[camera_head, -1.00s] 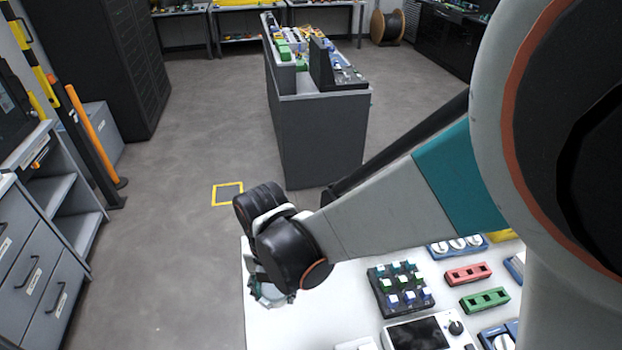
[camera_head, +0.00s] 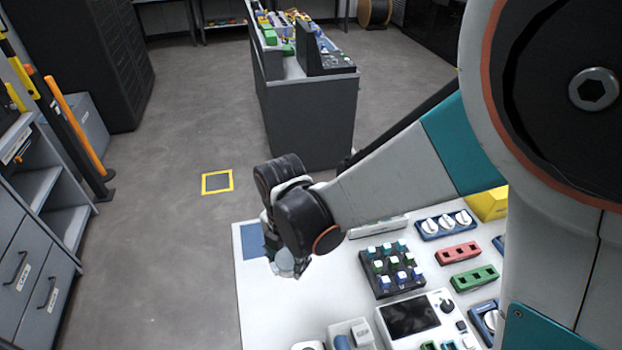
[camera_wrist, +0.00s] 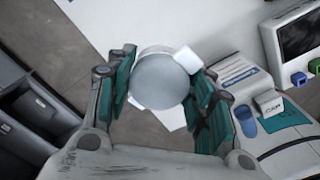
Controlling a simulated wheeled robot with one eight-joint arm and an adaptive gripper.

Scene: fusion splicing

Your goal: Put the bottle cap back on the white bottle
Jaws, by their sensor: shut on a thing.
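My gripper (camera_head: 282,262) is shut on a pale grey, round cap (camera_wrist: 161,82), held in the air over the left part of the white table. In the wrist view, the teal fingers of my gripper (camera_wrist: 162,88) are on both sides of the cap, with small white pads at its edge. In the head view the cap (camera_head: 286,264) shows as a pale lump below the wrist. A white round-topped object (camera_head: 307,345) is cut off at the bottom edge of the head view; it may be the white bottle, but I cannot tell.
A tray (camera_head: 350,330) with a blue piece and a block labelled CAP (camera_wrist: 269,104) stands at the table's front. Right of it are a screen device (camera_head: 412,318) and a black button panel (camera_head: 391,268).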

